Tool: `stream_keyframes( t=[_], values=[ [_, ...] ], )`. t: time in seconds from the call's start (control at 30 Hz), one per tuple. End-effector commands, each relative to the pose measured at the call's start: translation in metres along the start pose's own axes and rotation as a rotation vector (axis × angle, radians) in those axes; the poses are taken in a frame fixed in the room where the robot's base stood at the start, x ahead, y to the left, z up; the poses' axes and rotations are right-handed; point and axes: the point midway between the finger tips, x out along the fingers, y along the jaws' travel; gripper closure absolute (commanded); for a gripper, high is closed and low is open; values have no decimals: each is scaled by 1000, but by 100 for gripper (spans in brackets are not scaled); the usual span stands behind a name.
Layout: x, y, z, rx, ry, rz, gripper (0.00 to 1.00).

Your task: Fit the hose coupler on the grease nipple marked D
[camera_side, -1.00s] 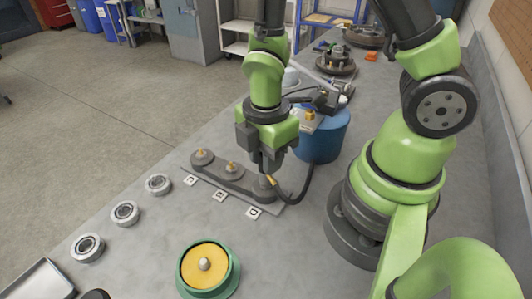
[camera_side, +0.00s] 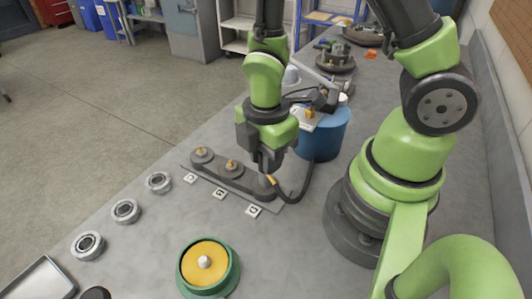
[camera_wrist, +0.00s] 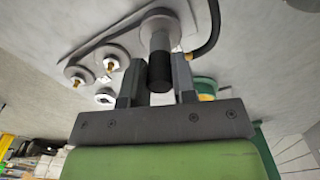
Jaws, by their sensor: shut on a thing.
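My gripper (camera_side: 267,164) is shut on the hose coupler (camera_wrist: 159,58), a dark upright cylinder between the two fingers in the wrist view. The coupler stands over the right-hand round boss (camera_side: 264,187) of the grey plate. Its lower end meets or nearly meets the boss; I cannot tell whether it is seated. The nipple there is hidden. Brass nipples show on the middle boss (camera_side: 231,164) and the left boss (camera_side: 201,151). A white letter tag (camera_side: 254,211) lies by the right-hand boss, seemingly D but small.
A black hose (camera_side: 304,185) curves right from the coupler beside a blue drum (camera_side: 325,135). Bearing rings (camera_side: 125,211) stand left, and a green-rimmed yellow round part (camera_side: 207,268) sits in front. Two more tags (camera_side: 219,194) lie along the plate. Bench between is clear.

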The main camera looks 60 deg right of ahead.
Motion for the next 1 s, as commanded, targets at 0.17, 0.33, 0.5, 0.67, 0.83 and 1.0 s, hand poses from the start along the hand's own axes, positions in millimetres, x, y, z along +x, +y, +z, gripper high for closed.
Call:
stream_keyframes(
  t=[0.17, 0.33, 0.5, 0.67, 0.83, 1.0],
  values=[
    [0, 0, 0, 0, 0, 0, 100],
    [0, 0, 0, 0, 0, 0, 45],
    [0, 0, 0, 0, 0, 0, 45],
    [0, 0, 0, 0, 0, 0, 23],
    [0, 0, 0, 0, 0, 0, 23],
    [-6, 1, 0, -1, 1, 3, 23]
  ],
)
